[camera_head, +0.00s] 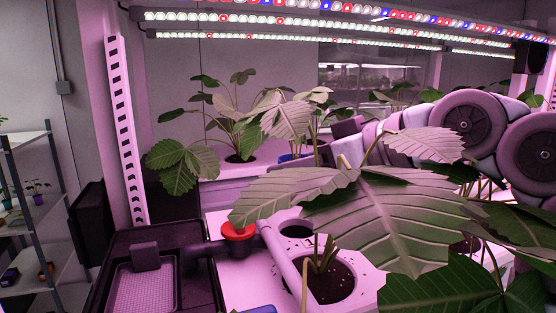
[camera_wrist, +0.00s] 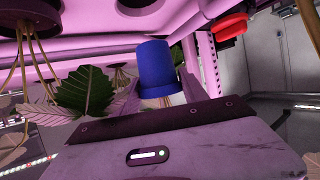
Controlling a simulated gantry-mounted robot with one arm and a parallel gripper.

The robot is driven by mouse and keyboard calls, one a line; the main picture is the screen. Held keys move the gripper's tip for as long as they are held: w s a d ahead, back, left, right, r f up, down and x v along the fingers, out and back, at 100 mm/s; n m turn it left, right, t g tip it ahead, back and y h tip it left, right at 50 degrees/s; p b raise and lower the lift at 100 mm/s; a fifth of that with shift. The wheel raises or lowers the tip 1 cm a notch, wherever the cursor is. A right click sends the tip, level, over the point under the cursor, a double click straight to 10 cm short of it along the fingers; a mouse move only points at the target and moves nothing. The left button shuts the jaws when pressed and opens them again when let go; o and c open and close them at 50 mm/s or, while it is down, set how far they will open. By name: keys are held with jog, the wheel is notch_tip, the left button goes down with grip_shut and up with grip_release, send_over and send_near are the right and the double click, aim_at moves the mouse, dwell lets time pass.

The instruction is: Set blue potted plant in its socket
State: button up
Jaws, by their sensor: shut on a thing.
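The blue potted plant's blue pot (camera_head: 288,157) shows in the middle of the head view, behind large leaves, with green leaves rising above it. My gripper (camera_head: 312,152) comes in from the right and is shut on this pot; leaves hide much of the contact. In the wrist view, which looks upside down, the blue pot (camera_wrist: 155,66) stands just beyond the gripper's body, with its foliage partly hidden below. An empty round socket (camera_head: 297,231) shows in the white rack (camera_head: 245,278) below. I cannot tell whether the pot touches the rack behind.
A large-leaved plant (camera_head: 390,205) rises from a near socket and blocks much of the view. Another plant (camera_head: 178,165) sits in the rack at the back left. A red cap (camera_head: 238,230) stands beside the empty socket. A black tray (camera_head: 145,285) is at the front left.

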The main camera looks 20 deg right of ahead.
aim_at(307, 200)
jog(key=shift+s+f+b, duration=0.15)
jog(key=shift+f+b, duration=0.25)
jog(key=shift+f, duration=0.25)
notch_tip(307, 200, down, 4)
jog(key=shift+f+b, duration=0.25)
jog(key=shift+b, duration=0.8)
jog(key=shift+f, duration=0.65)
jog(key=shift+d+f, duration=0.15)
jog(key=shift+f, duration=0.2)
jog(key=o, duration=1.5)
jog(key=shift+s, duration=0.1)
jog(key=b+v, duration=0.1)
jog(key=v, duration=0.9)
jog(key=shift+s+d+r, duration=0.2)
jog(key=shift+s, duration=0.1)
